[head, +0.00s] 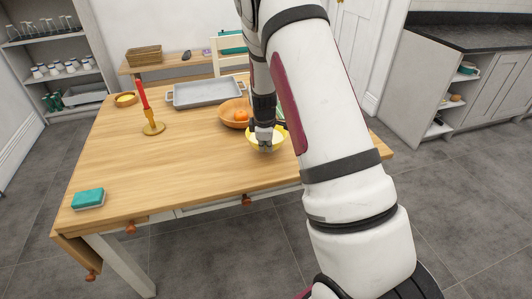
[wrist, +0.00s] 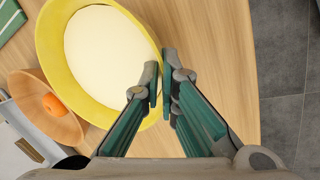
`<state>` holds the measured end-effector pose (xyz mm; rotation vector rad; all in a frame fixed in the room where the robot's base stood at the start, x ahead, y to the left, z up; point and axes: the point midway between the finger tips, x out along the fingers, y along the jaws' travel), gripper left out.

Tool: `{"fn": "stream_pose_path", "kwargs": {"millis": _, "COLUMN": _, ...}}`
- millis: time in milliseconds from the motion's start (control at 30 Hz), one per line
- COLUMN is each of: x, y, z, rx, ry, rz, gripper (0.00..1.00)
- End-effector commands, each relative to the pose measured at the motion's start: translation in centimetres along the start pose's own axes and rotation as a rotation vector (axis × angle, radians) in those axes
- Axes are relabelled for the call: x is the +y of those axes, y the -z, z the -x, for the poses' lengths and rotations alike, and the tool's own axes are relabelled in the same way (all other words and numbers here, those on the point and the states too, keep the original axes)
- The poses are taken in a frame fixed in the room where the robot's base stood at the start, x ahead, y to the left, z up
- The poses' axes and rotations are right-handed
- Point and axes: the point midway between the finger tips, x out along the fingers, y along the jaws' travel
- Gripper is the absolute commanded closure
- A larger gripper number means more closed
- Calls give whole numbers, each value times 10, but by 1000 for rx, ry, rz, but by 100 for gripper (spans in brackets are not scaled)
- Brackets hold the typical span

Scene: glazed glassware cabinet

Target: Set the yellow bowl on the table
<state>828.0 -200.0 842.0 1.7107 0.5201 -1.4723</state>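The yellow bowl (head: 268,146) is at the right part of the wooden table (head: 190,160), in front of the orange bowl, and looks upright. In the wrist view the yellow bowl (wrist: 48,40) fills the upper left, with a pale inside and nothing in it. My gripper (head: 264,137) points down at the bowl. In the wrist view my gripper (wrist: 161,82) has its fingertips close together at the right rim, one inside and one outside, shut on it. I cannot tell whether the bowl's base touches the table.
An orange bowl (head: 230,113) holding an orange fruit (head: 241,115) stands just behind. A grey tray (head: 205,93), a red candle in a brass holder (head: 152,128), a small dish (head: 125,99) and a teal sponge (head: 88,199) are on the table. The table's front middle is clear.

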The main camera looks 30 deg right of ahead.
Motion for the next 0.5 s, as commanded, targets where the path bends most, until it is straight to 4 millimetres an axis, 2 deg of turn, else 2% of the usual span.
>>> {"fn": "stream_pose_path", "kwargs": {"millis": 267, "x": -9, "y": -1, "z": -30, "rx": -1, "ry": 0, "rz": 0, "gripper": 100}}
{"fn": "stream_pose_path", "kwargs": {"millis": 500, "x": -9, "y": 0, "z": -31, "rx": 0, "ry": -2, "rz": 0, "gripper": 100}}
